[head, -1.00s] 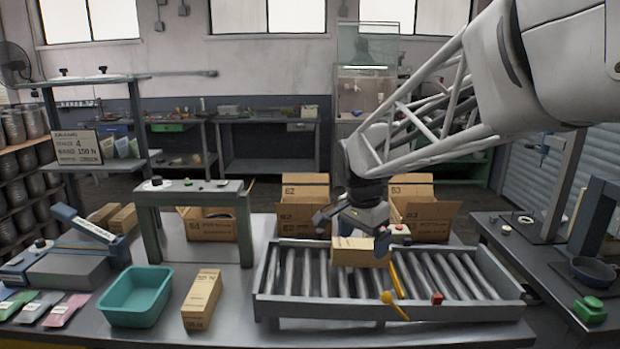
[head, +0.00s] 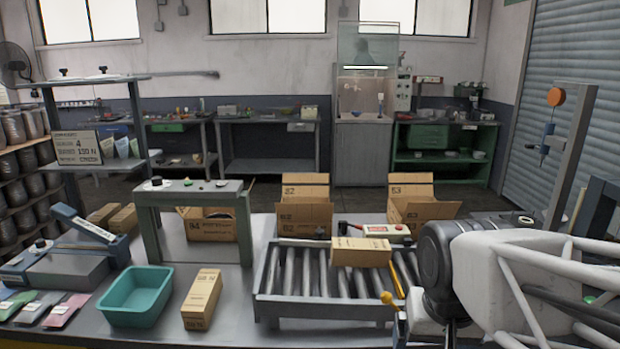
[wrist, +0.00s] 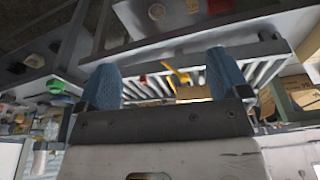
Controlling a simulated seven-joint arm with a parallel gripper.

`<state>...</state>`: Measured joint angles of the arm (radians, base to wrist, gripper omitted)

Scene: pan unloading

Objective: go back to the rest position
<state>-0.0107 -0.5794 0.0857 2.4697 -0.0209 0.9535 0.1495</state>
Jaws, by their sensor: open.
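My gripper (wrist: 163,78) shows in the wrist view with its two blue fingers wide apart and nothing held between them. In the head view my arm has come down into the lower right corner, and its fingers are mostly hidden there. A cardboard box (head: 361,252) lies on the roller conveyor (head: 300,303), to the left of my arm and apart from it. In the wrist view the conveyor (wrist: 262,62) lies beyond the fingers, seen at a tilt.
A yellow-ended rod (head: 388,298) lies on the rollers near the box. Open cartons (head: 305,215) stand behind the conveyor. A teal bin (head: 135,297) and an upright-labelled carton (head: 201,300) sit at left. My arm covers the conveyor's right end.

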